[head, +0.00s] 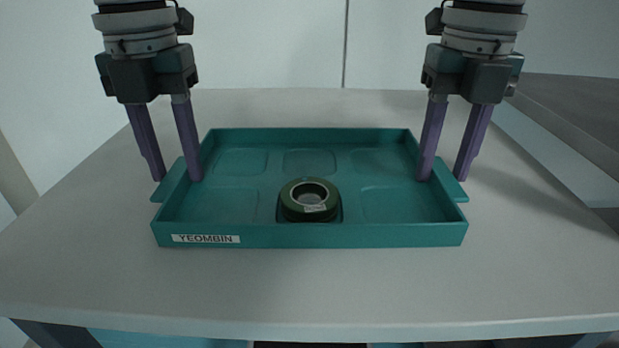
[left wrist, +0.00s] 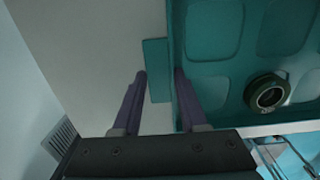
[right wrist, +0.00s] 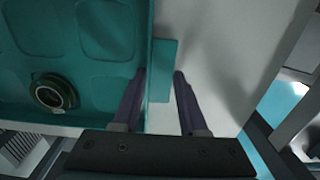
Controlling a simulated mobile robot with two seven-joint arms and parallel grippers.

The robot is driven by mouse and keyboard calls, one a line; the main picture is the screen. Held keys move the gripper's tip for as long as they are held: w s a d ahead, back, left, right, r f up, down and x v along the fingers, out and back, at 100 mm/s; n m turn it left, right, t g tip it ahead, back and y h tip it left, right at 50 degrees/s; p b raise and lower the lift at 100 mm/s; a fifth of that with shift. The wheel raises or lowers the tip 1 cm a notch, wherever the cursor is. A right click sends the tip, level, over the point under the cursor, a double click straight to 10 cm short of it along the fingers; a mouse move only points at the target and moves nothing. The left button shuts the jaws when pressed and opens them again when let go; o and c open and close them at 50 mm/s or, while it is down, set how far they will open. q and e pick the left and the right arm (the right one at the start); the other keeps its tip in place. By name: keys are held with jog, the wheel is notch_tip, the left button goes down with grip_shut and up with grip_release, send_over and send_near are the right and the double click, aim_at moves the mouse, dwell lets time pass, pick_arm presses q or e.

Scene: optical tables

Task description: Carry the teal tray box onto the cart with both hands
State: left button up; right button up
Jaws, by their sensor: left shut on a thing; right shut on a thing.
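The teal tray box (head: 350,236) sits level at the middle of a light grey tabletop (head: 300,290); I cannot tell whether it touches the top. It has shallow recesses and a YEOMBIN label on its front wall. A dark green ring-shaped roll (head: 290,203) lies in its front middle recess. My left gripper (head: 177,180) is shut on the tray's left side, one finger inside the wall and one outside the side tab. My right gripper (head: 442,179) is shut on the right side in the same way. Both wrist views show fingers astride the tabs. I cannot identify the cart.
A grey surface with a dark side (head: 575,115) stands close at the right, beyond the tabletop's edge. A pale wall panel (head: 270,45) rises behind. The tabletop around the tray is clear. Blue and dark structure shows below the front edge.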

pick_arm(q)
grip_shut()
pick_arm(e)
grip_shut()
pick_arm(q)
jog(key=shift+r, duration=0.15)
pick_arm(e)
jog(key=shift+r, duration=0.15)
